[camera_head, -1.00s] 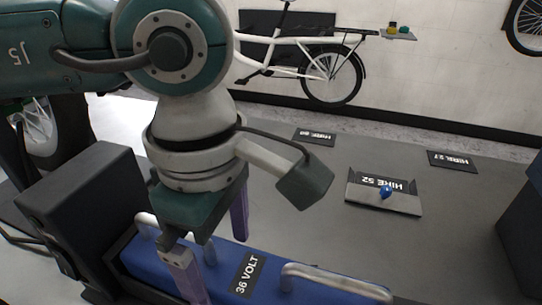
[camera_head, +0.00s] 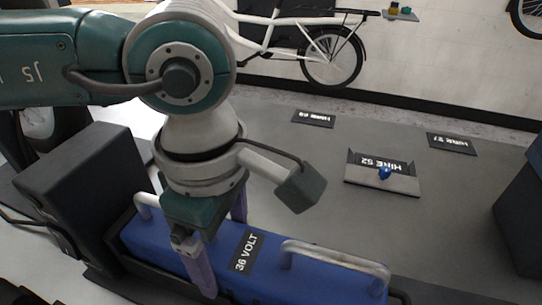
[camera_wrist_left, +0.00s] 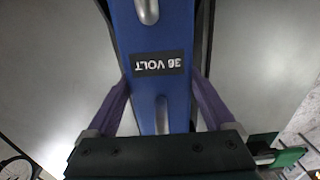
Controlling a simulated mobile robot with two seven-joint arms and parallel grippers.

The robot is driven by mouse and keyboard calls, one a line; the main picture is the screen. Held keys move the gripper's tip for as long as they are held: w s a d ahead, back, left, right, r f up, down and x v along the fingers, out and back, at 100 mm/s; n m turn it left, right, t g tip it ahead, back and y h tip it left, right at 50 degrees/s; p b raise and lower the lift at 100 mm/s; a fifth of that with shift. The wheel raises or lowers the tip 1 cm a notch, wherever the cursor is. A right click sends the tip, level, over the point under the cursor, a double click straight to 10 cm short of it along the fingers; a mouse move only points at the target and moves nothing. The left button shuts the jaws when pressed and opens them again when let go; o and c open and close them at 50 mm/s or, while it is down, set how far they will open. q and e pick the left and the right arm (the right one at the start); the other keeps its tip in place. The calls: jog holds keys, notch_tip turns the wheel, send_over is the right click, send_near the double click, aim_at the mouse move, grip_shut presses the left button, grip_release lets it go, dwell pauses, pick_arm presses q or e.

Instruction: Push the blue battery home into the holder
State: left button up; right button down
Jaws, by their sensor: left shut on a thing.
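The blue battery (camera_head: 310,282), with a black "36 VOLT" label and two silver handles, lies lengthwise in the dark holder (camera_head: 122,262), whose tall black block (camera_head: 85,190) stands at the left end. The battery's left end is close to the block; whether they touch is unclear behind my arm. My left gripper (camera_head: 221,248) points down with its purple fingers either side of the battery, shut on it. In the left wrist view, the fingers (camera_wrist_left: 160,88) flank the battery (camera_wrist_left: 148,100) between label and handle. My right gripper is not in view.
A shallow grey tray (camera_head: 400,187) marked "HIKE 52" holds a small blue item (camera_head: 385,173). Flat labels lie behind it on the grey surface. A dark box (camera_head: 525,215) stands at the right edge. A white cargo bike (camera_head: 330,55) is at the back. Right of the battery is open surface.

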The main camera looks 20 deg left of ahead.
pick_arm(q)
grip_shut()
jog(key=o, duration=0.8)
grip_release()
jog(key=shift+c, duration=0.2)
notch_tip(320, 180, up, 10)
